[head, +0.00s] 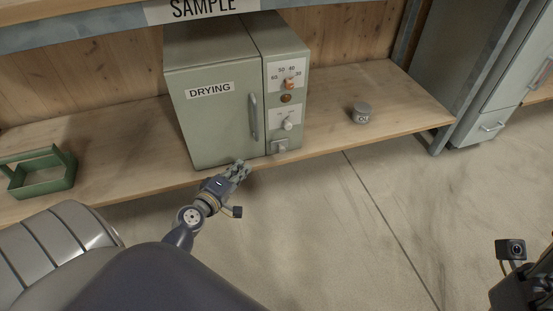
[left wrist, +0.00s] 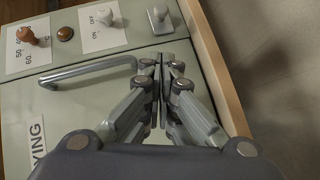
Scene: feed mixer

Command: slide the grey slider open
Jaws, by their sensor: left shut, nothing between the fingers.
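The grey slider (head: 280,147) is a small block low on the right-hand control panel of the green DRYING oven (head: 215,125). In the left wrist view the slider (left wrist: 159,18) shows at the top, on a pale plate beyond my fingertips. My left gripper (head: 242,168) is shut and empty, in front of the oven's lower front edge, to the left of and below the slider. In the left wrist view its fingers (left wrist: 162,68) meet beside the oven door handle (left wrist: 88,70), apart from the slider. Only a dark part of my right gripper's wrist shows at the lower right; its fingers are hidden.
An orange knob (head: 290,84), a brown button (head: 286,99) and a white on/off knob (head: 288,124) sit above the slider. A green carrier (head: 43,188) stands left. The floor in front is clear.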

